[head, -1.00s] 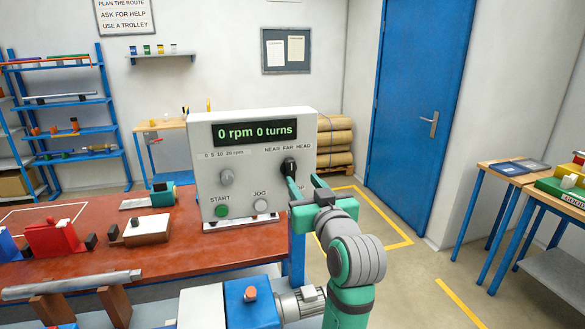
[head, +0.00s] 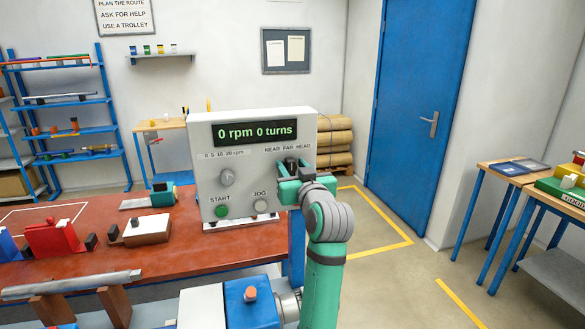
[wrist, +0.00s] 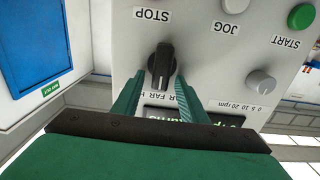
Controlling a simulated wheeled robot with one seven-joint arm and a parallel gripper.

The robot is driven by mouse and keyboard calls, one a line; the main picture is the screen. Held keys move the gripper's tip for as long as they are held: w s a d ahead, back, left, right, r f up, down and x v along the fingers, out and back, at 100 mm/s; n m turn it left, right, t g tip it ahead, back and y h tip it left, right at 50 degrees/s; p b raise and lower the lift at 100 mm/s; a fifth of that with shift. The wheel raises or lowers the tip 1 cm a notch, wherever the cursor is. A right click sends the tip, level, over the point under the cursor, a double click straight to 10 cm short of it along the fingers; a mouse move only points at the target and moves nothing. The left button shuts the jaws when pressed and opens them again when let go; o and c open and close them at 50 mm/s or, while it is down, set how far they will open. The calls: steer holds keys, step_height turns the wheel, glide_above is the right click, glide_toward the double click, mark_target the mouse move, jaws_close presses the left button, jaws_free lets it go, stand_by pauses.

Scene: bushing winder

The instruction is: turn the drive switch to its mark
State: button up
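The drive switch is a black knob (wrist: 160,66) on the light grey control box (head: 205,160), by the NEAR FAR HEAD label (head: 288,149). In the wrist view its grip bar stands nearly upright in the picture, with a slight tilt. Which word it points at is too unclear to tell. My gripper (wrist: 157,82) is in front of the panel, its two green fingers on either side of the knob. The fingers are apart, with a gap visible on the left side. In the head view my gripper (head: 291,172) hides most of the knob.
The display (head: 255,132) reads 0 rpm 0 turns. A grey speed knob (head: 227,177), a green START button (head: 221,211) and a JOG button (head: 260,206) are left of my gripper. STOP is lettered near the switch in the wrist view. Red bench (head: 200,260) below.

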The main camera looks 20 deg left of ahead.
jaws_close()
steer(key=m, duration=0.4)
steer(key=shift+w+d+f+m, duration=0.1)
steer(key=shift+w+d+m, duration=0.15)
steer(key=shift+d+m, duration=0.15)
steer(key=shift+w+d+f+m, duration=0.1)
steer(key=shift+d+f+m, duration=0.2)
steer(key=shift+m, duration=1.85)
steer(key=shift+w+d+f+m, duration=0.15)
steer(key=shift+f+m, duration=0.2)
steer(key=shift+m, duration=1.85)
steer(key=shift+w+d+f+m, duration=0.1)
steer(key=shift+f+m, duration=0.25)
steer(key=shift+m, duration=1.8)
